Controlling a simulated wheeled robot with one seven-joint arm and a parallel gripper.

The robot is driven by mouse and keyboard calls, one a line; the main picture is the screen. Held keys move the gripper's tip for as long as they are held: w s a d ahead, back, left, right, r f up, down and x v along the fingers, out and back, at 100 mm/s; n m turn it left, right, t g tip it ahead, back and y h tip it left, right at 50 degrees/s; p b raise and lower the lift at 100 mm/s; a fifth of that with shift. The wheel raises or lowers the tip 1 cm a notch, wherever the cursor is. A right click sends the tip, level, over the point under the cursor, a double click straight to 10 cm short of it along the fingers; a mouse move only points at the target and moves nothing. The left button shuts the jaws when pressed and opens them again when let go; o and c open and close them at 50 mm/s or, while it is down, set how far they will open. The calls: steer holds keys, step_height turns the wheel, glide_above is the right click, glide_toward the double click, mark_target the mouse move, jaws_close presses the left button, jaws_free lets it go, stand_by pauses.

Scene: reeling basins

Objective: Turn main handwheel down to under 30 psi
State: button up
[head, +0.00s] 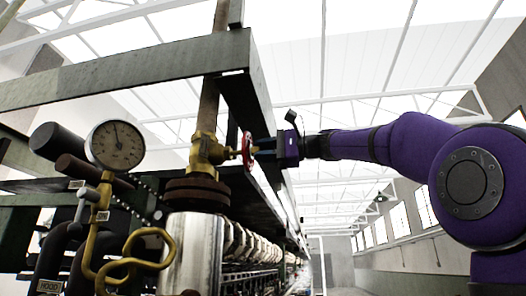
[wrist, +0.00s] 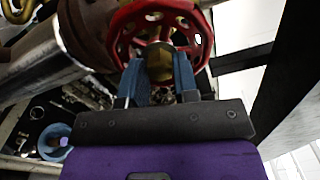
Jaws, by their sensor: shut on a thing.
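The red main handwheel (head: 247,151) sits on a brass valve (head: 208,152) on the vertical pipe. It also shows in the wrist view (wrist: 203,27), seen close up with its spokes. My gripper (head: 259,146) is at the wheel from the right, and its two blue fingers (wrist: 160,70) are shut on the handwheel's middle, around the brass hub. The round pressure gauge (head: 117,145) hangs at the left with its needle pointing about straight up. Its numbers are too small to read.
A dark green beam (head: 130,72) runs above the valve, with a post just behind the wheel. A steel cylinder (head: 190,253) stands below the valve. A brass looped pipe (head: 140,245) hangs under the gauge. Open room lies to the right.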

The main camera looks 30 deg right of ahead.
steer(key=m, duration=0.8)
steer(key=o, duration=0.8)
steer(key=c, duration=0.8)
steer(key=m, duration=0.7)
steer(key=o, duration=0.8)
